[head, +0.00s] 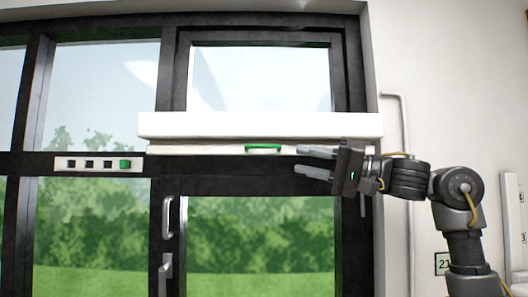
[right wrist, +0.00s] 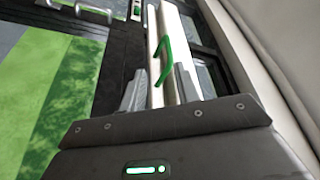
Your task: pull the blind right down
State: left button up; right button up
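The blind is rolled up in a long white housing (head: 260,125) across the door frame, with a thin white bottom bar (head: 200,150) just under it. A green handle (head: 263,147) sits on the bar; it also shows in the right wrist view (right wrist: 165,58) as a green loop ahead of the fingers. My right gripper (head: 298,160) is open and empty, to the right of the handle, its fingers pointing left. In the right wrist view the white bar and handle appear between the two spread fingers (right wrist: 160,78); I cannot tell if they touch. My left gripper is not in view.
Below is a dark-framed glass door (head: 260,230) with a metal handle (head: 167,270). A white strip (head: 100,164) with dark squares and a green one is on the frame at left. A white pipe (head: 406,130) runs down the wall at right.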

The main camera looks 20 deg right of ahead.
aim_at(263, 147)
jog(key=shift+g, duration=0.3)
jog(key=p+x, duration=0.2)
jog(key=x, duration=0.1)
jog(key=r+p+x, duration=0.1)
jog(key=x, duration=0.3)
jog(key=p+x, duration=0.2)
jog(key=x, duration=0.1)
jog(key=shift+s+a+r+p, duration=0.15)
jog(key=shift+s+r+p, duration=0.1)
jog(key=shift+r+p, duration=0.05)
grip_shut()
